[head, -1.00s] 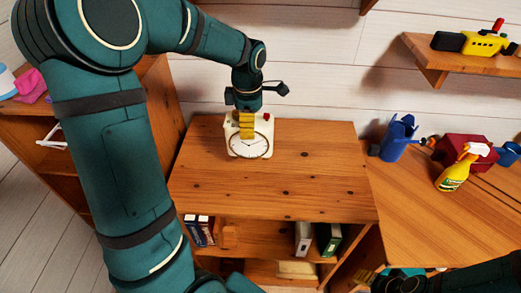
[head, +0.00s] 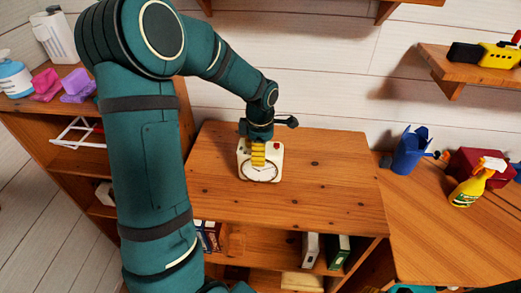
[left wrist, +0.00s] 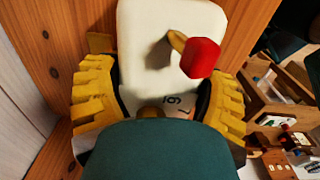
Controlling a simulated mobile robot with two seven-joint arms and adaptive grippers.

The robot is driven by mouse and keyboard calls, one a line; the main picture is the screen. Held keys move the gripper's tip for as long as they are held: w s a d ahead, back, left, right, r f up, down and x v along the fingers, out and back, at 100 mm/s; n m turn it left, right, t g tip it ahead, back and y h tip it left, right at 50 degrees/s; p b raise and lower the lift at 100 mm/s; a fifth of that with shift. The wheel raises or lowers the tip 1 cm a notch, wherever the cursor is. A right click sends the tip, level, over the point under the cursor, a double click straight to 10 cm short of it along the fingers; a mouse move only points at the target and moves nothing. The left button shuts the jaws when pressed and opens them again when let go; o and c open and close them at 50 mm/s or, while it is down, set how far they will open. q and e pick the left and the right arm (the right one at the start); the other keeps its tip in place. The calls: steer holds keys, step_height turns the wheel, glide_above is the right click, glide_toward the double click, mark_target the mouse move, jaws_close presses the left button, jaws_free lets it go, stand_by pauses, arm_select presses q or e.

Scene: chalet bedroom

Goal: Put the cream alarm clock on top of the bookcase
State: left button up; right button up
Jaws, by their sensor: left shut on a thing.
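The cream alarm clock (head: 276,157) has a round white face and a red knob on top. My left gripper (head: 258,156) is shut on it, with yellow fingers at its front and back. In the left wrist view the clock (left wrist: 150,40) sits between the fingers of my left gripper (left wrist: 160,100). The clock shows against the wooden top of the bookcase (head: 330,185), left of its middle. I cannot tell whether its base touches the wood.
The bookcase top is otherwise clear. Books (head: 338,250) stand on its shelf. A wall shelf (head: 455,70) is upper right; another shelving unit (head: 65,118) is at left.

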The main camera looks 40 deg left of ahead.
arm_select(q)
steer(key=o, duration=1.2)
steer(key=shift+f, duration=0.1)
steer(key=shift+r, duration=0.5)
step_height(320, 180, up, 11)
steer(key=p, duration=0.1)
steer(key=shift+r+p, duration=0.2)
steer(key=shift+p, duration=0.2)
